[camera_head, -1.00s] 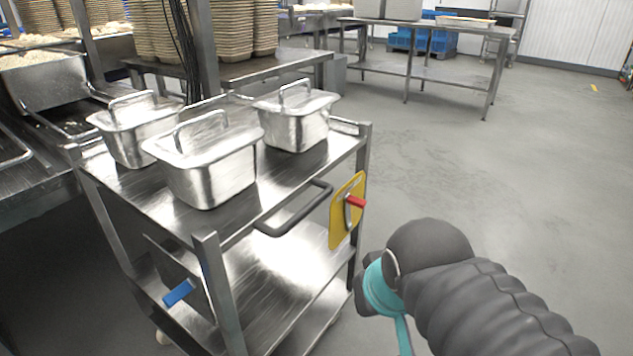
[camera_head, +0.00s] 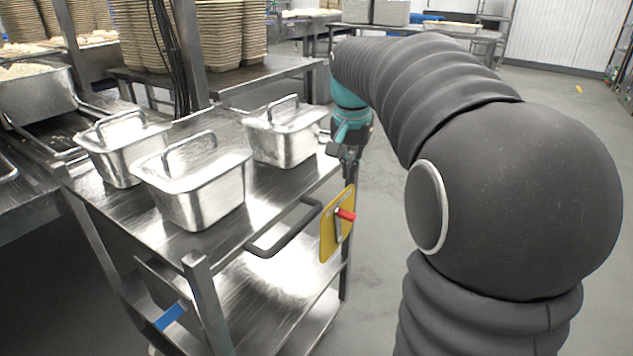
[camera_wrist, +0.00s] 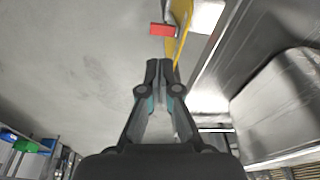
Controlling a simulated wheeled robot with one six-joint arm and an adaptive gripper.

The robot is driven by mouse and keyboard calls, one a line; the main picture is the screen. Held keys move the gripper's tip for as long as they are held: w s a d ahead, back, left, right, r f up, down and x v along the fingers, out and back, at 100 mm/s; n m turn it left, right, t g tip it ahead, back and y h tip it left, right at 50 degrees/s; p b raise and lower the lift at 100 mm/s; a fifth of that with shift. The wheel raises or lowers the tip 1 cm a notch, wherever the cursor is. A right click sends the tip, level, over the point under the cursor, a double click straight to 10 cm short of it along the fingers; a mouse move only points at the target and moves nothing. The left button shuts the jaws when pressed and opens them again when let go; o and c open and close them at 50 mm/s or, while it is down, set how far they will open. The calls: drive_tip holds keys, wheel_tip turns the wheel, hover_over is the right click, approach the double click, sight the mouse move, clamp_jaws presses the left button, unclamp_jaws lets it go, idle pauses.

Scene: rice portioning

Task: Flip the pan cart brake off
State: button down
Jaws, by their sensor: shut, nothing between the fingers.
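The pan cart (camera_head: 158,216) is a steel two-shelf trolley with a dark push handle (camera_head: 285,230). A yellow plate (camera_head: 329,238) with a red-tipped lever (camera_head: 345,214) is fixed at its right front post. A blue-tipped lever (camera_head: 170,316) is at the lower left of the cart. My gripper (camera_head: 347,172) is above the yellow plate, near the cart's right edge, pointing down. In the wrist view my gripper (camera_wrist: 163,66) is shut and empty. The red lever tip (camera_wrist: 162,29) and the yellow plate's edge (camera_wrist: 180,30) lie just beyond the fingertips, apart from them.
Three lidded steel pans (camera_head: 196,184) stand on the cart's top shelf. Stacks of brown trays (camera_head: 232,36) and a steel table (camera_head: 290,68) are behind. Open grey floor (camera_head: 385,270) lies right of the cart.

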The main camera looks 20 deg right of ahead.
drive_tip(key=w+d+m+g, duration=0.1)
drive_tip(key=w+d+m, duration=0.1)
drive_tip(key=w+d, duration=0.25)
wheel_tip(320, 180, down, 12)
drive_tip(key=a, duration=0.1)
drive_tip(key=shift+s+f+b, duration=0.15)
drive_tip(key=shift+s+b, duration=0.1)
drive_tip(key=shift+b, duration=0.05)
drive_tip(key=shift+a, duration=0.2)
drive_tip(key=shift+s+a, duration=0.45)
drive_tip(key=shift+a, duration=0.1)
